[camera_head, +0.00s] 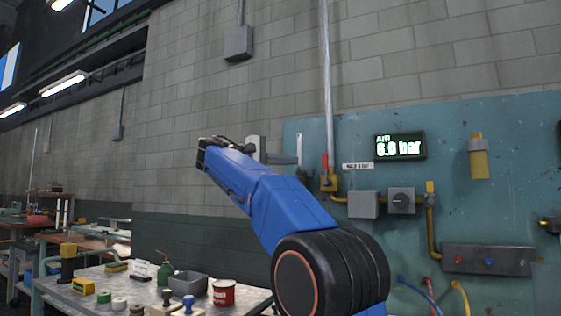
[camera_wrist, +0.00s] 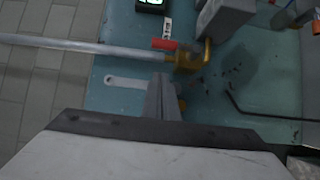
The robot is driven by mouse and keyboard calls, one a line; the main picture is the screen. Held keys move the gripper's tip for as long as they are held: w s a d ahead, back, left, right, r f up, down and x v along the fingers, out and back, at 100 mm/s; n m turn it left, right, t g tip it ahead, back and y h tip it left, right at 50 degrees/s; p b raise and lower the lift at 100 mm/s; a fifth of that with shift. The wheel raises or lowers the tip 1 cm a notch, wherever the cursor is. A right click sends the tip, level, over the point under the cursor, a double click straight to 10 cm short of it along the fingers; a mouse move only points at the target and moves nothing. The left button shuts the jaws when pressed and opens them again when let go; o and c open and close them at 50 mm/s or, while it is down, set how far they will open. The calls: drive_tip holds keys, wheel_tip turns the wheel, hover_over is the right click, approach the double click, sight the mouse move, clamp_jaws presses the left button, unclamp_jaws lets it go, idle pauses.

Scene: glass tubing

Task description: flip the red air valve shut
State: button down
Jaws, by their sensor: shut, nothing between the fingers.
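The air valve has a red lever (camera_head: 325,163) on a brass body (camera_head: 328,182), at the foot of a vertical grey pipe on the teal panel. The lever points up, in line with the pipe. In the wrist view the picture is turned: the red lever (camera_wrist: 164,44) points left along the pipe, and the brass body (camera_wrist: 187,58) is at its right end. My gripper (camera_wrist: 160,80) is shut and empty. Its fingertips appear just below the lever and brass body in that picture, apparently not touching; the depth gap is unclear.
An air display (camera_head: 400,146) reads 6.0 bar. A label (camera_head: 358,166), a grey box (camera_head: 363,204) and a knob box (camera_head: 401,202) sit right of the valve. A flat wrench (camera_wrist: 125,82) hangs beside my fingers. A cluttered bench (camera_head: 110,276) stands lower left.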

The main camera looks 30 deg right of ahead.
sight(301, 161)
drive_tip(key=d, duration=0.4)
drive_tip(key=shift+s+d, duration=0.2)
drive_tip(key=shift+s, duration=0.2)
drive_tip(key=shift+s+d, duration=1.05)
drive_tip(key=shift+s, duration=0.2)
